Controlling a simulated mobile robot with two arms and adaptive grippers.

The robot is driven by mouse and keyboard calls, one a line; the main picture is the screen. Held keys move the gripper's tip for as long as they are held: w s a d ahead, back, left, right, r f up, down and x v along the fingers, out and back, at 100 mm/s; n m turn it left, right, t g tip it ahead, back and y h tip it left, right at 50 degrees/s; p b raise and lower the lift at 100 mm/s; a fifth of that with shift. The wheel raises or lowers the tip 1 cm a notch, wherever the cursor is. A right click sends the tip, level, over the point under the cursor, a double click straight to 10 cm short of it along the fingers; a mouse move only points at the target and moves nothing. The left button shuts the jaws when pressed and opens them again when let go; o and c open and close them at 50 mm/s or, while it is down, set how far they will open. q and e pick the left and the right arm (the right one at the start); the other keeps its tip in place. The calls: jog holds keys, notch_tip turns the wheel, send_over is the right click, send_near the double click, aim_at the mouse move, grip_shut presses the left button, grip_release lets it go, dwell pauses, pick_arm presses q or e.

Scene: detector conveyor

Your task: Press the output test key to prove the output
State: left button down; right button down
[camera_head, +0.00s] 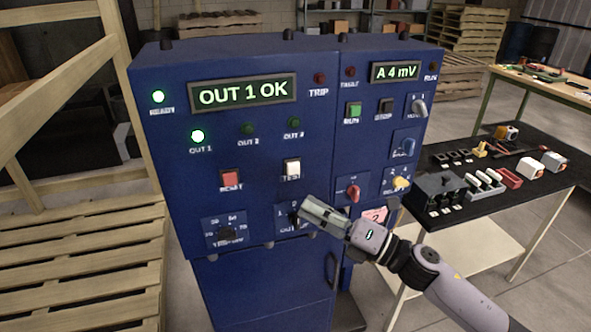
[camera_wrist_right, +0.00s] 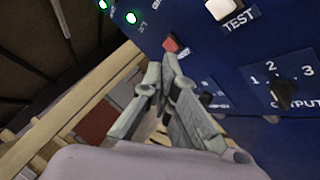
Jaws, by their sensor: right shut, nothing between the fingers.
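The blue detector cabinet (camera_head: 262,120) stands in front of me. Its white TEST key (camera_head: 292,168) sits on the left panel, and it also shows at the top of the right wrist view (camera_wrist_right: 222,9). The left display (camera_head: 243,92) reads "OUT 1 OK". The OUT 1 lamp (camera_head: 197,136) is lit green; OUT 2 and OUT 3 are dark. The black OUTPUT selector (camera_wrist_right: 283,93), marked 1, 2, 3, is partly hidden by my gripper in the head view. My right gripper (camera_head: 306,206) is shut and empty, below the TEST key and apart from it. My left gripper is out of view.
The red RESET key (camera_head: 231,181) is left of TEST. A red knob (camera_head: 353,192) and other controls are on the right panel. A black-topped table (camera_head: 540,187) with several parts stands right. Wooden pallets (camera_head: 85,270) stand left.

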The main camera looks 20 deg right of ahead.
aim_at(293, 168)
jog(key=w, duration=0.9)
jog(key=shift+a+b, duration=0.15)
jog(key=shift+b, duration=0.3)
dwell(1.1)
jog(key=shift+w, duration=0.35)
jog(key=shift+w+b, duration=0.35)
jog(key=shift+w, duration=0.15)
dwell(0.5)
jog(key=shift+s, duration=0.95)
